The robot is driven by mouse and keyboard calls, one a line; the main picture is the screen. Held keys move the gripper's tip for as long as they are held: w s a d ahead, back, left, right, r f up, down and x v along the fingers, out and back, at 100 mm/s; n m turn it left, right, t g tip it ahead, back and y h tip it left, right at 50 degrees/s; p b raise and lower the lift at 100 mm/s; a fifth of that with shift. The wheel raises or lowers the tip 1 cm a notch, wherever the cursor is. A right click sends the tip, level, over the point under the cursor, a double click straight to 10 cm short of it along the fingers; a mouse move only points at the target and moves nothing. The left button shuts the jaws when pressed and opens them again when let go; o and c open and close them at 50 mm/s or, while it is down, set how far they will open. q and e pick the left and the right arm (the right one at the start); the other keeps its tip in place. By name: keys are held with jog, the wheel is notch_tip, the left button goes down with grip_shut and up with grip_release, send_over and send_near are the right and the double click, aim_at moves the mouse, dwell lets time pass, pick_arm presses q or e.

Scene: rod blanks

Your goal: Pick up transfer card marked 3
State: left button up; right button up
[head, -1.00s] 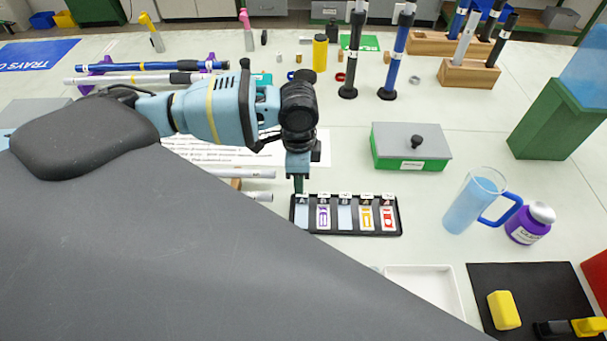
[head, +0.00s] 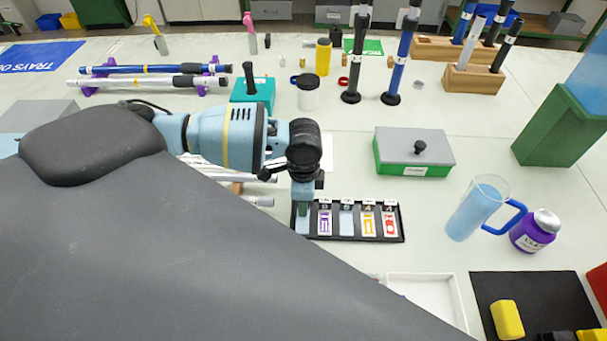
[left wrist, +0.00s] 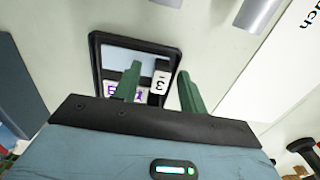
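The black card tray (head: 350,239) lies on the table in the head view, with a row of slots holding coloured cards. In the left wrist view a white tab marked 3 (left wrist: 161,81) stands at the tray's end slot, beside a pale blue panel (left wrist: 122,58). A purple-printed card (left wrist: 111,90) is in the neighbouring slot, partly hidden by a finger. My left gripper (head: 303,208) is over the leftmost slot. Its green fingers are apart in the left wrist view (left wrist: 157,72), one on each side of the tab, with no visible grip. My right gripper is not seen.
A green box with grey lid (head: 413,160) stands behind the tray's right end. A blue-filled jug (head: 474,212) and purple jar (head: 535,231) are to the right. A white tray (head: 425,286) lies in front. Silver rods (head: 258,201) lie close left of the gripper.

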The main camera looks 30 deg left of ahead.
pick_arm(q)
grip_shut()
notch_tip(320, 180, up, 10)
jog(key=shift+p, duration=0.4)
